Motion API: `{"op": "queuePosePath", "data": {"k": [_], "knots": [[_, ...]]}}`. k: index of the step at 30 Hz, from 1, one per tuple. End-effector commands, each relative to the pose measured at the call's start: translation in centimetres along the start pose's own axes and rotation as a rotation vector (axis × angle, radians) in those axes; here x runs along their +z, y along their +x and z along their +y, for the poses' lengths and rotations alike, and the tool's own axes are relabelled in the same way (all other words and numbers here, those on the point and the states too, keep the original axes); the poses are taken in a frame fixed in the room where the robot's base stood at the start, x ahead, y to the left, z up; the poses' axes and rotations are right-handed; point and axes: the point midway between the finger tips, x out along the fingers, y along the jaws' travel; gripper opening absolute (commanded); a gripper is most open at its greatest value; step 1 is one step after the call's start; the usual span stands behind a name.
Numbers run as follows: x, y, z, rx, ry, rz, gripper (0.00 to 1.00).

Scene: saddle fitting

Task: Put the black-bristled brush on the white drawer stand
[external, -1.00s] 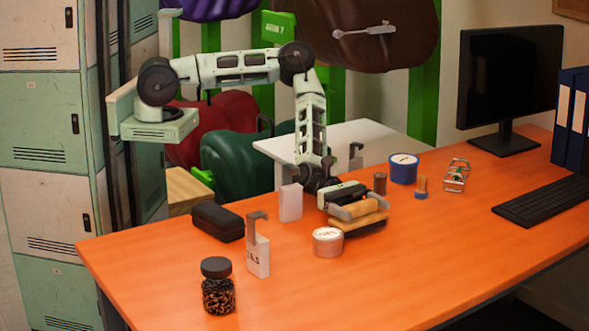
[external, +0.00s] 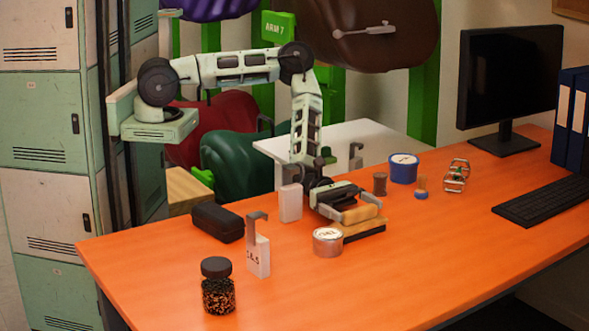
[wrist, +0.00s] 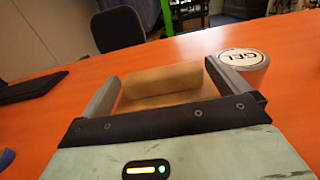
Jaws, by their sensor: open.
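The brush (external: 365,231) is a wooden block with a rounded wooden grip on top. In the wrist view the brush (wrist: 162,82) sits between the spread fingers of my gripper (wrist: 160,78), and gaps show beside the grip. A white-topped stand (external: 372,134) is behind the desk, partly hidden by my arm; its drawers cannot be made out.
A labelled round tin (external: 327,243) stands close to the brush, also in the wrist view (wrist: 245,68). A white box (external: 290,203), brown cylinder (external: 380,184), blue tin (external: 403,169) and small blue-based piece (external: 421,188) are nearby.

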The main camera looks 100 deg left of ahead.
Motion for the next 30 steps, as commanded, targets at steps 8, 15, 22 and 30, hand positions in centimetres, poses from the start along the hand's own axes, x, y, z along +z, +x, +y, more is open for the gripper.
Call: {"op": "queuePosePath", "data": {"k": [8, 15, 22, 30], "knots": [[-0.1, -3.8, 0.0, 0.000, 0.000, 0.002, 0.89], [0.0, -4.4, 0.0, 0.000, 0.000, 0.001, 0.49], [0.0, -4.4, 0.0, 0.000, 0.000, 0.001, 0.49], [3.4, -4.4, 0.0, -0.002, 0.006, -0.001, 0.49]]}}
